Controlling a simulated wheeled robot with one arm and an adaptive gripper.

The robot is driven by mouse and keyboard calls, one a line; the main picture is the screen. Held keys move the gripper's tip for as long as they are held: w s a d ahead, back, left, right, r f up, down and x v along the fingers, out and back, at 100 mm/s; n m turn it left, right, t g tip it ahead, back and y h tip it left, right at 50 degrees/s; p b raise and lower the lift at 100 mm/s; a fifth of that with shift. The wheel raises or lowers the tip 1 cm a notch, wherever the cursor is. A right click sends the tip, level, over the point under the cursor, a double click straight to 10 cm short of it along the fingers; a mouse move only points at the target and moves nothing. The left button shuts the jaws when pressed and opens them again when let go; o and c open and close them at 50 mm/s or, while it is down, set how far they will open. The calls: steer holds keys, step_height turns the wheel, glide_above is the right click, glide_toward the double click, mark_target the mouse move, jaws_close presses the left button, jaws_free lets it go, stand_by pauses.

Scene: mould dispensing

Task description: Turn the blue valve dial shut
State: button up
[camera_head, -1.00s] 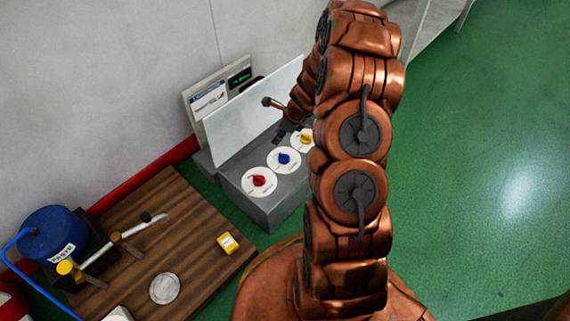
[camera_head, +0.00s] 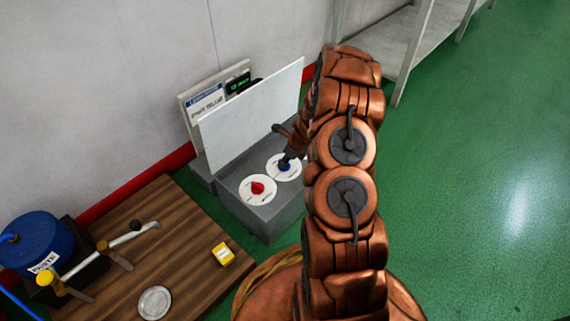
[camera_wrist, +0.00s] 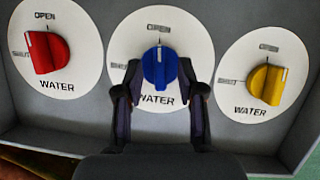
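The blue dial (camera_wrist: 160,68) sits on a round white plate (camera_wrist: 192,38) marked WATER, in the middle of three dials in the wrist view. Its white line points up towards OPEN; SHUT is marked at the plate's left. My gripper (camera_wrist: 160,72) is open, with one finger on each side of the blue dial. The fingers look close to its sides, and I cannot tell whether they touch. In the head view my gripper (camera_head: 289,157) is right at the blue dial (camera_head: 285,168) and partly covers it.
A white panel (camera_head: 250,115) stands behind the grey valve box (camera_head: 270,218). A wooden board (camera_head: 180,235) carries a blue paste container (camera_head: 35,240).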

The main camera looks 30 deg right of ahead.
steer(key=shift+w+f, duration=0.15)
steer(key=shift+f, duration=0.25)
jaws_close()
steer(key=shift+r, duration=0.1)
